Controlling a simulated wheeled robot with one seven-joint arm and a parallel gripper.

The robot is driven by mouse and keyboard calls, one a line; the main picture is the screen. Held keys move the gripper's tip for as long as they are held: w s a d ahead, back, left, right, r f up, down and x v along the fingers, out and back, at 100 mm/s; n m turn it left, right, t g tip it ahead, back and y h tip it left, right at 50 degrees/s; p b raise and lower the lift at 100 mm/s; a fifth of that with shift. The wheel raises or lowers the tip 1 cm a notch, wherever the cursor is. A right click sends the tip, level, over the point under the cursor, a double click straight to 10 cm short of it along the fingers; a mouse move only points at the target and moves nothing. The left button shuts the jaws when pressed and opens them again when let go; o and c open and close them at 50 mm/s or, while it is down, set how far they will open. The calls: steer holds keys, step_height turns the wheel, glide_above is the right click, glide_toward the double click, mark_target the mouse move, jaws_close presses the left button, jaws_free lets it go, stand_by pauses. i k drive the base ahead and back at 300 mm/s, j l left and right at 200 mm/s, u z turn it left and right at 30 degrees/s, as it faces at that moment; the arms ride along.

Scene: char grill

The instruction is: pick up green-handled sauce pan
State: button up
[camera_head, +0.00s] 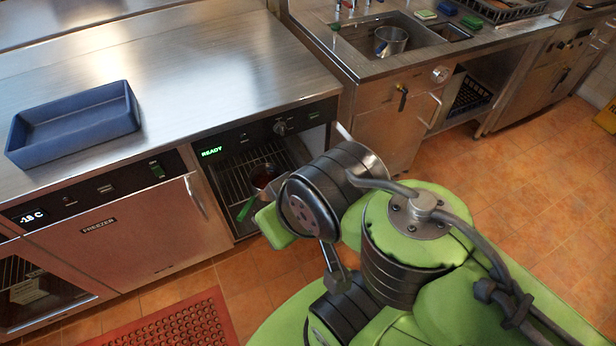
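The green-handled sauce pan (262,178) sits on the wire rack inside the open compartment below the counter, under the panel that reads READY. Its green handle (245,209) points down and left, toward the opening. The inside of the pan looks dark red. My arm's green and black links stand in front of the right part of the compartment and hide part of the pan's surroundings. I cannot see my gripper's fingers; they are out of view or hidden behind my arm.
A blue tray (75,125) lies on the steel counter (215,60) at the left. The freezer (130,235) stands left of the compartment. A sink with a metal pot (391,41) is at the upper right. A red mat (185,325) lies on the tiled floor, which is open at the right.

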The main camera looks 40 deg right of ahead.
mark_target(262, 175)
steer(key=z, duration=0.6)
steer(key=i+j+u, duration=0.35)
steer(key=i, duration=0.15)
steer(key=i+j+u, duration=0.15)
steer(key=i+u, duration=0.2)
steer(key=i, duration=0.15)
